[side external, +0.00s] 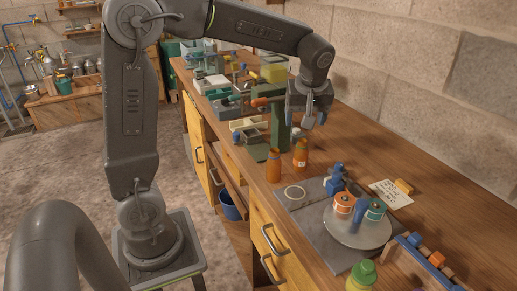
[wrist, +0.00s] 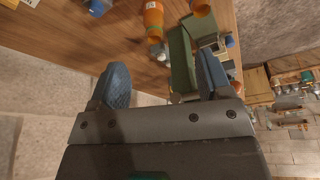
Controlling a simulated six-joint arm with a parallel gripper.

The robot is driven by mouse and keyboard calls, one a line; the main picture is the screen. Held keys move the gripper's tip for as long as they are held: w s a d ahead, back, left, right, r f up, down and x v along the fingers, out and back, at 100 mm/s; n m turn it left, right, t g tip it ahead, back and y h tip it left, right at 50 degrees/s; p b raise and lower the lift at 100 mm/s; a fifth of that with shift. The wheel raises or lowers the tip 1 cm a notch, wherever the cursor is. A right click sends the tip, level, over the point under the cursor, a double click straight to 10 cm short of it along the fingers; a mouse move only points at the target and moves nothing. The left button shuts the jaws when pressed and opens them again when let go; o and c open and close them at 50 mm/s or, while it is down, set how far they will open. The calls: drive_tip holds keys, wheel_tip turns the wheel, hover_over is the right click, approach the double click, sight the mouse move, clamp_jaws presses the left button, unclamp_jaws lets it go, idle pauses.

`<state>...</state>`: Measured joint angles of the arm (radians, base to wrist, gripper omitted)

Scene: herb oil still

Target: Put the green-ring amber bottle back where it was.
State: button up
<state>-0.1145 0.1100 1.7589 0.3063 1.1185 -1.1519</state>
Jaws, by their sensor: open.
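Two amber bottles stand close together on the bench in the side view. The right one (side external: 300,153) has a pale label, and the left one (side external: 273,166) shows no clear label. I cannot make out a green ring on either. In the wrist view, a labelled amber bottle (wrist: 153,20) and part of another amber bottle (wrist: 200,7) show at the top edge. My gripper (side external: 313,120) is open and empty above and behind the bottles, beside a green upright block. Its spread fingers (wrist: 163,82) hold nothing. A pale ring outline (side external: 294,193) marks the grey mat.
The green block (side external: 281,125) stands close to my gripper; it also shows in the wrist view (wrist: 181,58). A round plate (side external: 357,237) holds an orange jar (side external: 344,203) and a green jar (side external: 375,209). A rack (side external: 430,262) and a green-capped bottle (side external: 361,276) stand nearer.

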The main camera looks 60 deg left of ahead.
drive_tip(key=s+d+m+t+h, duration=0.1)
drive_tip(key=s+d+m, duration=0.3)
drive_tip(key=s, duration=0.5)
drive_tip(key=s+d+m+t+h, duration=0.2)
drive_tip(key=s+d+m, duration=0.3)
drive_tip(key=s+m, duration=0.4)
drive_tip(key=shift+s+d+t, duration=0.25)
drive_tip(key=shift+s+t, duration=0.25)
drive_tip(key=shift+s, duration=0.3)
